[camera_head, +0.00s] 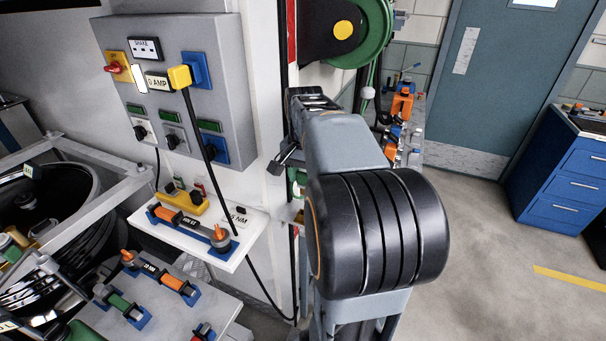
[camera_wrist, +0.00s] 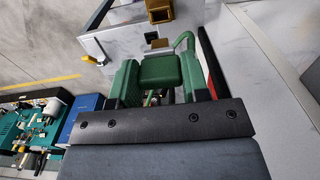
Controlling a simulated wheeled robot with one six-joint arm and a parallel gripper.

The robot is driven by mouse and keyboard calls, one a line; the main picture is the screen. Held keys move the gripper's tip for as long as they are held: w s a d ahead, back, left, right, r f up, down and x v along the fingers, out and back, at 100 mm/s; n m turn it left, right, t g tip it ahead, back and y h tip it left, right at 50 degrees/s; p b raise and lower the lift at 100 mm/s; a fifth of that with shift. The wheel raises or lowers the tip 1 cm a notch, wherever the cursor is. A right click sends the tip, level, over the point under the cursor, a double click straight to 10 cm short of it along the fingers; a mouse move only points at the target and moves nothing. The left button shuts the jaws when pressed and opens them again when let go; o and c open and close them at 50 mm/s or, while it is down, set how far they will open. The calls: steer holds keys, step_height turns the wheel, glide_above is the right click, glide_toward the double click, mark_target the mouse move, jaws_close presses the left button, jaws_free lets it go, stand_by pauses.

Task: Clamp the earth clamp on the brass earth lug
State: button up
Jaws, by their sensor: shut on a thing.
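The earth clamp (camera_wrist: 160,70) is green and shows in the middle of the wrist view, with a green cable beside it. My gripper (camera_wrist: 160,95) is shut on it. A brass block (camera_wrist: 159,11), which looks like the earth lug, stands at the top of the wrist view beyond the clamp, on a pale plate. A smaller brass piece (camera_wrist: 159,43) shows between it and the clamp. The clamp appears apart from the brass block. In the head view my arm hides the gripper, clamp and lug.
A green reel (camera_head: 360,38) with a yellow hub is behind my arm. A grey control panel (camera_head: 180,85) with a yellow plug and a white shelf (camera_head: 240,250) are on the left. A blue cabinet (camera_head: 560,175) stands right, with clear floor before it.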

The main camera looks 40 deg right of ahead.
steer(key=shift+f+b, duration=2)
steer(key=shift+f, duration=0.9)
steer(key=shift+f+b, duration=0.75)
steer(key=shift+f, duration=0.95)
steer(key=o, duration=1)
steer(key=shift+o, duration=0.2)
steer(key=shift+r, duration=0.1)
step_height(320, 180, up, 14)
steer(key=shift+f+p, duration=0.15)
steer(key=shift+p, duration=0.6)
